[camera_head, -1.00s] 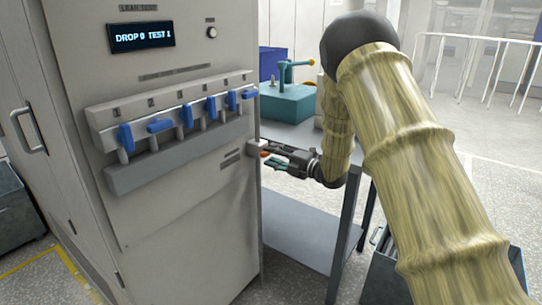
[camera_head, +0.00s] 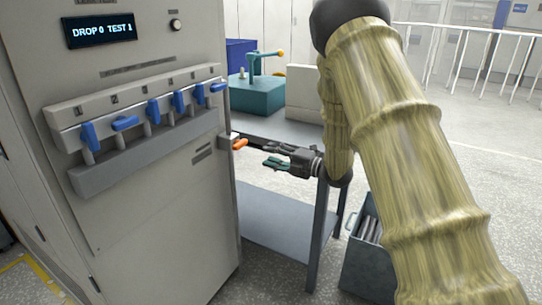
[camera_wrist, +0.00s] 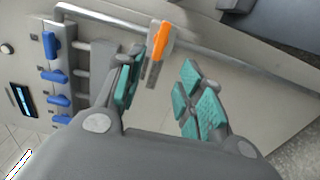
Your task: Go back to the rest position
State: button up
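My gripper (camera_head: 265,155) is to the right of the grey cabinet (camera_head: 150,210), beside its right edge. Its teal-padded fingers stand apart in the wrist view (camera_wrist: 160,88), with nothing between the pads. An orange lever (camera_head: 240,143) on a pale mount sits at the cabinet's right edge, just left of the fingertips and apart from them. In the wrist view the orange lever (camera_wrist: 160,42) lies ahead of the fingers, in line with the gap between them.
A row of blue levers (camera_head: 152,110) runs along the cabinet front, below a display (camera_head: 100,31) reading "DROP 0 TEST 1". A table (camera_head: 285,131) with a teal machine (camera_head: 257,95) stands behind my gripper. An open bin (camera_head: 368,262) is at lower right.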

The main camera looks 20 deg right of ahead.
jog(key=shift+f, duration=0.1)
jog(key=s+a+f+m+g+h, duration=0.1)
jog(key=s+a+f+m+h, duration=0.15)
jog(key=s+f+m, duration=0.65)
jog(key=s+a+f+m+g+h, duration=0.1)
jog(key=f+m+h, duration=0.25)
jog(key=f, duration=1.25)
jog(key=s+a+f+m+g+h, duration=0.2)
jog(key=s+f+m+g, duration=0.15)
jog(key=s+f, duration=0.6)
jog(key=s+a+f+m+g+h, duration=0.25)
jog(key=s+f+m, duration=0.35)
jog(key=s, duration=0.6)
jog(key=s+a+f+m+g+p, duration=0.1)
jog(key=s+a+f+m+g, duration=0.15)
jog(key=s, duration=0.85)
jog(key=s+a+f+m+g, duration=0.15)
jog(key=s+g, duration=0.25)
jog(key=s, duration=0.7)
notch_tip(320, 180, up, 21)
jog(key=d+p, duration=0.1)
jog(key=p, duration=2)
jog(key=shift+w+r, duration=0.15)
jog(key=shift+r, duration=0.05)
jog(key=shift+h, duration=0.25)
